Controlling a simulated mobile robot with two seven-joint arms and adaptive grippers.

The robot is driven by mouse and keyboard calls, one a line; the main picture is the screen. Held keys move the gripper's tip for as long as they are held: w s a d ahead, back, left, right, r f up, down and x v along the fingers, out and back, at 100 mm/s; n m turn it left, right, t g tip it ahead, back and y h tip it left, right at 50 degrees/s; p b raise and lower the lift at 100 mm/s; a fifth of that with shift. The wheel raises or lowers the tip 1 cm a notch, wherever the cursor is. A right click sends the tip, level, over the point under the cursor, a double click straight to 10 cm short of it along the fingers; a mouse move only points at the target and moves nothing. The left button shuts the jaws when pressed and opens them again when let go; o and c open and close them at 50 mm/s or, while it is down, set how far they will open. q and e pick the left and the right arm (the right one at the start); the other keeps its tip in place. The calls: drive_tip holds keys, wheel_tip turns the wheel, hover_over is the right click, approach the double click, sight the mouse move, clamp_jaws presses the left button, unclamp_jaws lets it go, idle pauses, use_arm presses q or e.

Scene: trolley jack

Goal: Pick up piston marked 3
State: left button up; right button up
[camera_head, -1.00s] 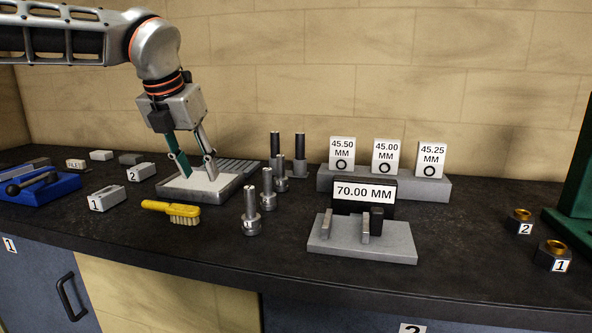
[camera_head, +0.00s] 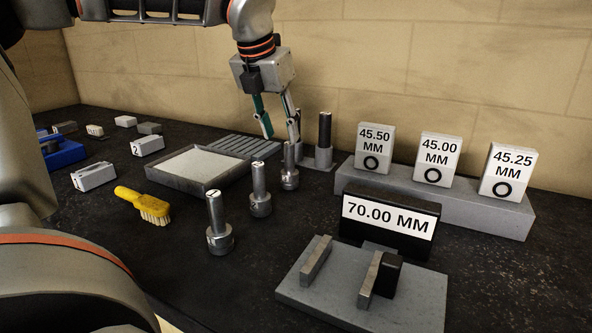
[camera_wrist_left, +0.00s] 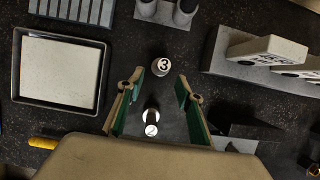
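The piston marked 3 (camera_head: 289,168) is a grey metal cylinder with a wider base, standing upright at the back of a short row. Its top with the number 3 shows in the left wrist view (camera_wrist_left: 162,66), slightly beyond the fingertips and between their lines. The piston marked 2 (camera_head: 260,192) and the piston marked 1 (camera_head: 218,222) stand nearer in the row; the top of piston 2 also shows in the left wrist view (camera_wrist_left: 151,129). My left gripper (camera_head: 281,137) is open and empty, pointing down above piston 3. My right gripper is not in view.
A shallow tray (camera_head: 155,172) and a yellow brush (camera_head: 143,203) lie left of the pistons. Taller dark-topped posts (camera_head: 324,140) stand close behind piston 3. A grey ledge (camera_head: 440,198) with size blocks and a gauge plate (camera_head: 300,293) are to the right.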

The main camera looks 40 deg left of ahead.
sight(289, 143)
use_arm(q)
drive_tip(key=x, duration=0.3)
drive_tip(key=w+b+x, duration=0.1)
drive_tip(key=x, duration=0.2)
drive_tip(key=shift+w, duration=0.2)
drive_tip(key=shift+s+d+r, duration=0.1)
drive_tip(key=shift+r, duration=0.05)
clamp_jaws()
